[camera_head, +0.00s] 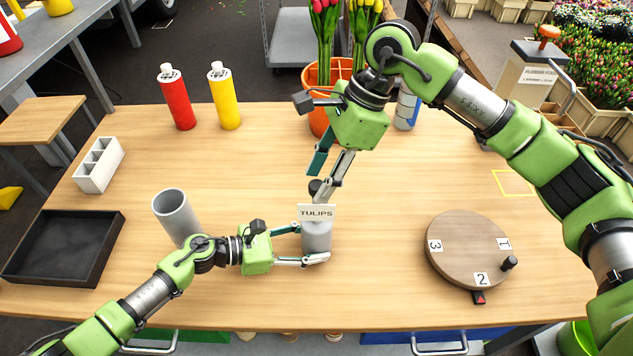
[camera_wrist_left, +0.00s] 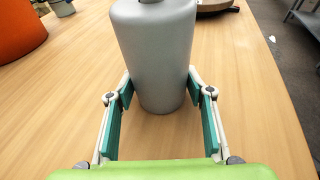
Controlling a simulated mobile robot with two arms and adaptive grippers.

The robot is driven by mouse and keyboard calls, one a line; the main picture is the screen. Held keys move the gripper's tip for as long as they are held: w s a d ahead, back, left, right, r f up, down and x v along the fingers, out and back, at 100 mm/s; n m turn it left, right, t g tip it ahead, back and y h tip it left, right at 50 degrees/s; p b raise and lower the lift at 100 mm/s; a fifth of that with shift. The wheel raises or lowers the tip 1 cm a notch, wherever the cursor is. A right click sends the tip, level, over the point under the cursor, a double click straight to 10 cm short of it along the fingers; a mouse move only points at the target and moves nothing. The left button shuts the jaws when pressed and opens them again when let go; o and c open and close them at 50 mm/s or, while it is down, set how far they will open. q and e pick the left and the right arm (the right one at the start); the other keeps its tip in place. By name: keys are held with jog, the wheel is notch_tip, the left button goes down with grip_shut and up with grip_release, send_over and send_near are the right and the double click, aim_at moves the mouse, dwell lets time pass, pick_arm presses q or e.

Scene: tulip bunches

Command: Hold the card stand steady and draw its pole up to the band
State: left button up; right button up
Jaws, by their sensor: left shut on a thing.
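The card stand has a grey cylindrical base (camera_head: 317,238), a white card (camera_head: 316,212) reading TULIPS and a black knob (camera_head: 315,187) on top. It stands upright on the table. My left gripper (camera_head: 312,245) is shut on the base from the left; the left wrist view shows the base (camera_wrist_left: 155,60) between its two teal pads. My right gripper (camera_head: 317,187) points down from above with its fingers apart, close to the knob; I cannot tell whether it touches. The pole is mostly hidden by the card, and no band can be made out.
A grey cup (camera_head: 176,214) stands left of my left gripper. A round numbered turntable (camera_head: 465,248) lies to the right. An orange pot (camera_head: 317,120) with tulips, a red bottle (camera_head: 176,100) and a yellow bottle (camera_head: 224,98) stand behind. A black tray (camera_head: 112,228) lies far left.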

jog(key=shift+x, duration=1.1)
grip_shut()
notch_tip(320, 180, up, 8)
jog(key=shift+r, duration=0.1)
pick_arm(q)
jog(key=shift+f, duration=0.1)
pick_arm(e)
grip_release()
